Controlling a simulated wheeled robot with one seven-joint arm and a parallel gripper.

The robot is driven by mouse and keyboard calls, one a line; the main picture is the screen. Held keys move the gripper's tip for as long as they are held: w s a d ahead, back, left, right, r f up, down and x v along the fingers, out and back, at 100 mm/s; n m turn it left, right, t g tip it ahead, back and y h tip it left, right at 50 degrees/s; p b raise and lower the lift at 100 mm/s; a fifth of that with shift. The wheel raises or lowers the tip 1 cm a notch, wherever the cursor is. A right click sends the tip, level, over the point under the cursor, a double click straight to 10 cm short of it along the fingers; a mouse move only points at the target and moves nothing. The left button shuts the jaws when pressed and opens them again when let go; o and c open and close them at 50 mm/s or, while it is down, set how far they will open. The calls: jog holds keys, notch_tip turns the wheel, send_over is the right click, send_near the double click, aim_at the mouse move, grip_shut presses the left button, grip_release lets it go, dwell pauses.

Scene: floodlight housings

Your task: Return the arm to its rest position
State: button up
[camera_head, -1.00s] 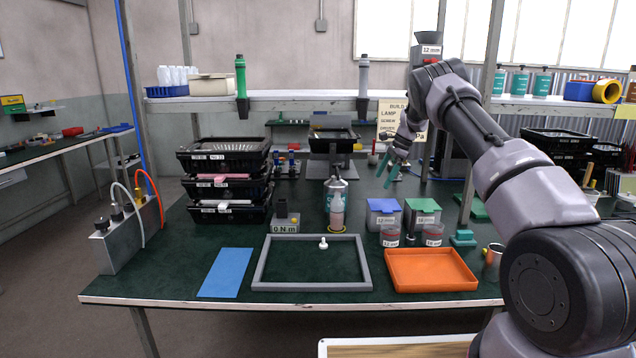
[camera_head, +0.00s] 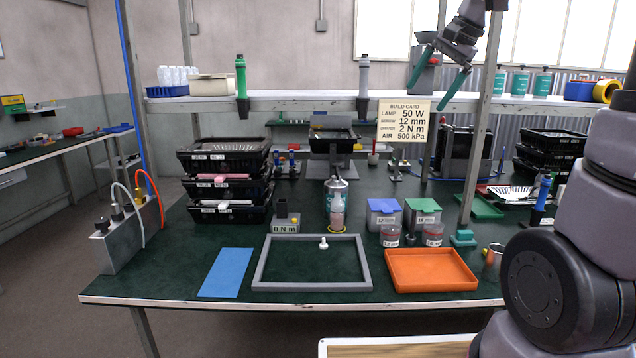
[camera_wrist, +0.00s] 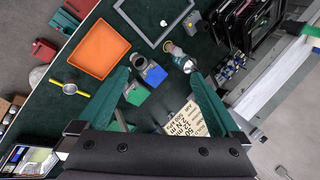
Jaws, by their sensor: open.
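My gripper (camera_head: 442,78) is raised at the top of the head view, above the shelf and to the right of its middle. Its two green fingers are spread apart with nothing between them. In the wrist view the open fingers (camera_wrist: 165,90) point down over the bench from high up. My forearm is mostly out of the head view; the large shoulder joints fill the right edge.
The shelf (camera_head: 300,98) and an upright post (camera_head: 482,120) stand close to my gripper. The build card (camera_head: 403,121) hangs below it. The bench holds an orange tray (camera_head: 432,285), a grey frame (camera_head: 312,286), a blue mat (camera_head: 226,272) and stacked black trays (camera_head: 222,160).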

jog(key=s+f+n+t, duration=0.1)
jog(key=s+f+n, duration=0.1)
jog(key=s, duration=0.8)
jog(key=s+f+n+t+h, duration=0.1)
jog(key=s+n, duration=0.2)
jog(key=s, duration=0.7)
jog(key=shift+s+a+f+h, duration=0.3)
jog(key=shift+s+a+f, duration=0.05)
jog(key=shift+a+f, duration=0.1)
